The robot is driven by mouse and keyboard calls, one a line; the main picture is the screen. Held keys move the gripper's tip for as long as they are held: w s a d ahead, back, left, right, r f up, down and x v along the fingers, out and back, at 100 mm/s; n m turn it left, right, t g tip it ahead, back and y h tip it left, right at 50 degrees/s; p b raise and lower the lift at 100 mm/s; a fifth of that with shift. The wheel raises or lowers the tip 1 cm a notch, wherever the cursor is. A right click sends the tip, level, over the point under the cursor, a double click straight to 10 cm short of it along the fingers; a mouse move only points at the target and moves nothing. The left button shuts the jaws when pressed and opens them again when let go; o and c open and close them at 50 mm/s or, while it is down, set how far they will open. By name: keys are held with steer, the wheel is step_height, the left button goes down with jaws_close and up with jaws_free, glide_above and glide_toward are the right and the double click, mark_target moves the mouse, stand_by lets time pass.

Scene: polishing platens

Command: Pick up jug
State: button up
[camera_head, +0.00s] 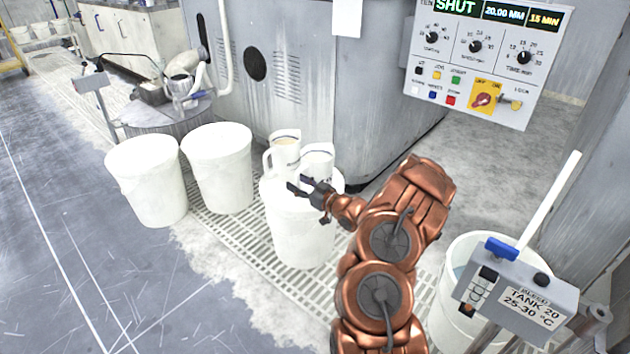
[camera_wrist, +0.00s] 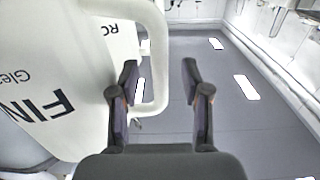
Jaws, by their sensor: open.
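Two white jugs stand side by side on a white lidded bucket (camera_head: 300,235) in the head view. The left jug (camera_head: 285,155) holds something beige and has its handle on its left side. The right jug (camera_head: 318,163) is partly hidden low down by my gripper (camera_head: 308,190). In the wrist view, a white jug (camera_wrist: 65,80) with dark lettering, including "FIN", fills the left side. Its handle (camera_wrist: 158,65) shows between the two fingers of my open gripper (camera_wrist: 159,68). I cannot tell if the fingers touch it.
Two white buckets (camera_head: 148,180) (camera_head: 220,165) stand to the left on the grated floor. A grey machine (camera_head: 310,75) rises behind the jugs, with a control panel (camera_head: 478,60) at upper right. A tank (camera_head: 455,285) with a controller box (camera_head: 520,300) stands at lower right. The left floor is clear.

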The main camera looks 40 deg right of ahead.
steer(key=shift+w, duration=0.25)
steer(key=shift+c, duration=0.4)
jaws_close()
stand_by(0.4)
